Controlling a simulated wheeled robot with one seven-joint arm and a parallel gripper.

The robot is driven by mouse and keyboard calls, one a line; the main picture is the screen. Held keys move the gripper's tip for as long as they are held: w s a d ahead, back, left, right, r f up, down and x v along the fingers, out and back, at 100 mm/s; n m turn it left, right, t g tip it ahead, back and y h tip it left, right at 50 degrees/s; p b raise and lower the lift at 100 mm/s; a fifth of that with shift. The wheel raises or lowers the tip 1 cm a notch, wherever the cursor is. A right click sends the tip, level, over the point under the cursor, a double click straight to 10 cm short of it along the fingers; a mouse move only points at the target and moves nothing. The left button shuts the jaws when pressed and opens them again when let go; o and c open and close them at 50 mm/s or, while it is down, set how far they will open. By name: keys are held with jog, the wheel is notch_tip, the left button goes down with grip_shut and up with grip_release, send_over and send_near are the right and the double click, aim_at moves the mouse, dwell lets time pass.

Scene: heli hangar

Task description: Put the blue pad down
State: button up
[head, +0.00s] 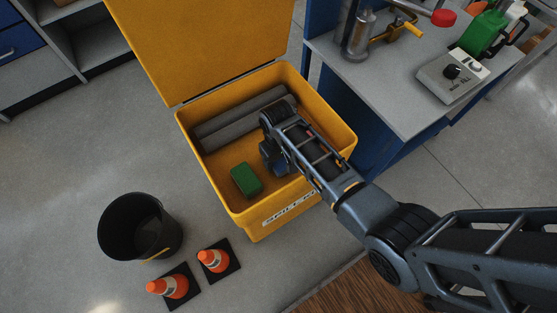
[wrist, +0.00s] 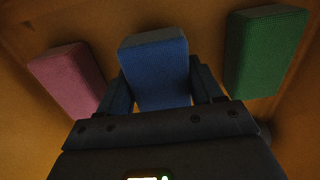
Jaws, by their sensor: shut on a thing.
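The blue pad (wrist: 155,65) is between the two fingers of my gripper (wrist: 160,88) in the wrist view, with a finger against each side. My gripper is shut on it, down inside the yellow bin (head: 222,203). In the head view my gripper (head: 277,165) and arm hide most of the pad. A green pad (head: 246,180) lies on the bin floor to the left of my gripper; it also shows on the right in the wrist view (wrist: 264,52). A pink pad (wrist: 67,78) is at the left there. I cannot tell if the blue pad touches the floor.
Grey rolls (head: 235,118) lie along the bin's back, under its raised lid (head: 205,45). A black bucket (head: 135,227) and two orange cones (head: 170,286) stand at the lower left. A workbench (head: 385,95) is close on the right.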

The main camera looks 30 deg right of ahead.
jog(key=shift+f, duration=0.8)
jog(key=shift+f, duration=0.15)
jog(key=o, duration=1.3)
notch_tip(320, 180, up, 12)
jog(key=shift+r+p, duration=0.15)
jog(key=shift+p, duration=1.05)
